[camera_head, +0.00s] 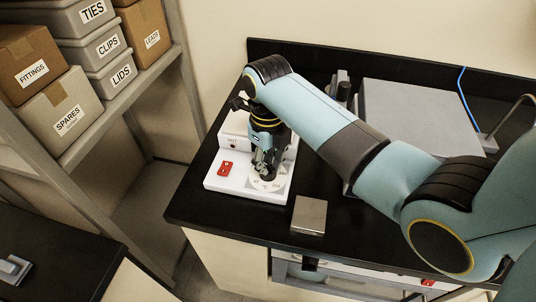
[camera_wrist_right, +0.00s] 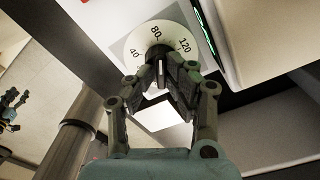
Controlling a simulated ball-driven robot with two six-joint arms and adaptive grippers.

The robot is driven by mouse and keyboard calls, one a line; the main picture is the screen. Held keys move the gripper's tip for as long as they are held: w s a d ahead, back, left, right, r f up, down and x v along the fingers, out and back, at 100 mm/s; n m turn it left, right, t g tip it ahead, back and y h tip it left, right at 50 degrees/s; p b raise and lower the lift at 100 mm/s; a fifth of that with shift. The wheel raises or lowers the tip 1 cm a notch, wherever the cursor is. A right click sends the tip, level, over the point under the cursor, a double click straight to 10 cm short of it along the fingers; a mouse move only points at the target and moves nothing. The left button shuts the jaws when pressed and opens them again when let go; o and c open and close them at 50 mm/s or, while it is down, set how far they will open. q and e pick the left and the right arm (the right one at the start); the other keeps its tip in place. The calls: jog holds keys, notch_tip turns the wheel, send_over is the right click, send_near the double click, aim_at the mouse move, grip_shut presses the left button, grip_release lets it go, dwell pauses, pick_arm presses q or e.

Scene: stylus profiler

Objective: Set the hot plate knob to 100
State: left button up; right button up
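The hot plate (camera_head: 242,184) is a white unit with a red switch (camera_head: 226,168) near the left end of the black bench. Its pale round dial (camera_wrist_right: 138,43) shows 40, 80 and 120 in the right wrist view. My right gripper (camera_head: 266,172) points down over the dial. In the wrist view its fingertips (camera_wrist_right: 161,80) are on either side of the dark knob (camera_wrist_right: 160,66) and appear closed on it. A light line on the knob lies roughly toward 80; the exact reading is unclear. A small dark shape at that view's left edge looks like my left gripper (camera_wrist_right: 12,101), too small to read.
A small metal-topped block (camera_head: 309,215) sits right of the hot plate near the front edge. A large grey flat-topped unit (camera_head: 415,115) stands behind my right arm. Shelves with labelled boxes (camera_head: 68,103) are at left, with a floor gap before the bench.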

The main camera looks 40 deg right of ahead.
jog(key=shift+s+f, duration=0.1)
jog(key=shift+s, duration=0.05)
jog(key=n, duration=0.9)
grip_shut()
